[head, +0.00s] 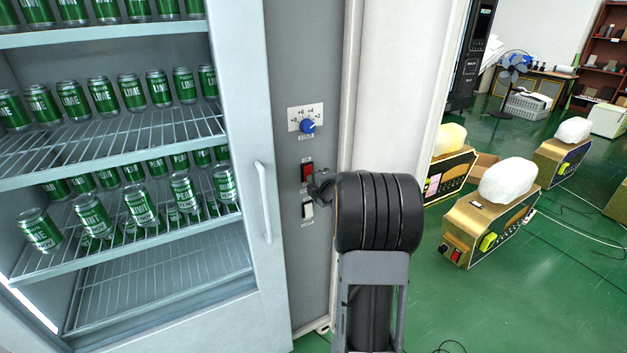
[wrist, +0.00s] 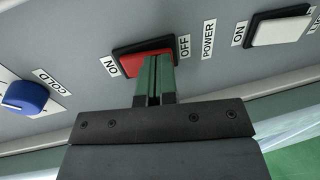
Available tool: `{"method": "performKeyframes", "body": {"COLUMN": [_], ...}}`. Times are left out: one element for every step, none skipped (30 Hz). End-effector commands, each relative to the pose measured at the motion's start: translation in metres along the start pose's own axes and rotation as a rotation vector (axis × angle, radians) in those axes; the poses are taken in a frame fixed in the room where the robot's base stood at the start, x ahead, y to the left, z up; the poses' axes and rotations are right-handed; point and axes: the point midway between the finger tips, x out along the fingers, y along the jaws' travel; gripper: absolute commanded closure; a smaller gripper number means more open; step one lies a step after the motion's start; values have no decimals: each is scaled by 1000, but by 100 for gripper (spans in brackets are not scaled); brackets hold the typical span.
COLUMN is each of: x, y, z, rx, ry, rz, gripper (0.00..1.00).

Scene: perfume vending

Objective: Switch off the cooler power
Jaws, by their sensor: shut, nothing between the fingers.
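The red power rocker switch (head: 307,171) is on the grey side panel of the cooler (head: 283,220). In the wrist view the red switch (wrist: 131,65) sits in a black frame, with ON at its left end, OFF at its right end and POWER beyond that. My gripper (wrist: 159,64) is shut and empty. Its green-tinted fingertips overlap the red switch right of its middle, towards OFF, and hide part of it. I cannot tell whether they touch it. In the head view my gripper (head: 318,187) is just below and right of the switch, partly hidden by my wrist.
A blue temperature knob (head: 308,126) is above the red switch, and a white rocker switch (head: 308,208) is below it. The cooler's glass door with its handle (head: 263,200) is to the left. Gold machines (head: 490,222) stand at the right on open green floor.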

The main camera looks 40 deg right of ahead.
Motion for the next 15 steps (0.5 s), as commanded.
{"method": "performKeyframes", "body": {"x": [0,1,1,0,0,0,0,0,0,1,1,2,3,4,6], "y": [0,0,0,0,0,0,0,0,0,-1,-2,-4,-6,-8,-10], "z": [0,0,0,0,0,0,0,0,0,0,0,0,0,0,0], "rx": [0,0,0,0,0,0,0,0,0,0,0,0,-1,-1,-1], "ry": [0,0,0,0,0,0,0,0,0,0,0,0,0,0,1], "rz": [0,0,0,0,0,0,0,0,0,2,5,12,20,29,45], "gripper": [100,100,100,100,100,100,100,100,100,100,100,100,100,100,100]}}
